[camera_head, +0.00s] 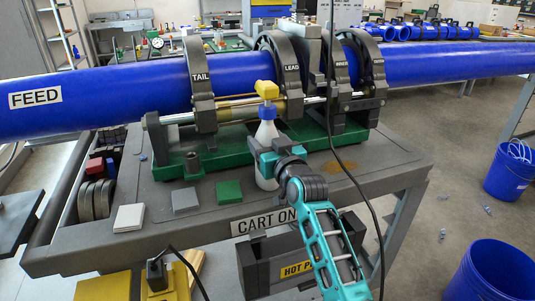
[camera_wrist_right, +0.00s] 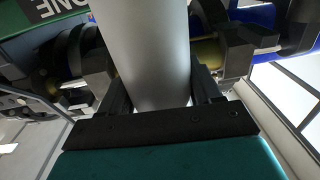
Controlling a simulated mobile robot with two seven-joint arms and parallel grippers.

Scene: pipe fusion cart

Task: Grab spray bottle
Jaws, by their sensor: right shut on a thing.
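The spray bottle (camera_head: 267,132) has a white body and a yellow spray head. It stands upright on the front part of the cart, before the green clamp base, in the head view. My right gripper (camera_head: 268,160) is shut around the bottle's body. In the right wrist view the pale bottle body (camera_wrist_right: 147,50) fills the middle, between the two dark fingers of the right gripper (camera_wrist_right: 158,88). Whether the bottle's base touches the cart top is hard to tell. My left gripper is not in view.
The cart (camera_head: 370,165) carries the clamp machine and a long blue pipe (camera_head: 110,88) behind the bottle. White, grey and green square pads (camera_head: 229,192) lie left of it. A black cable (camera_head: 365,190) hangs just right of the bottle. Blue buckets (camera_head: 510,170) stand on the floor at right.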

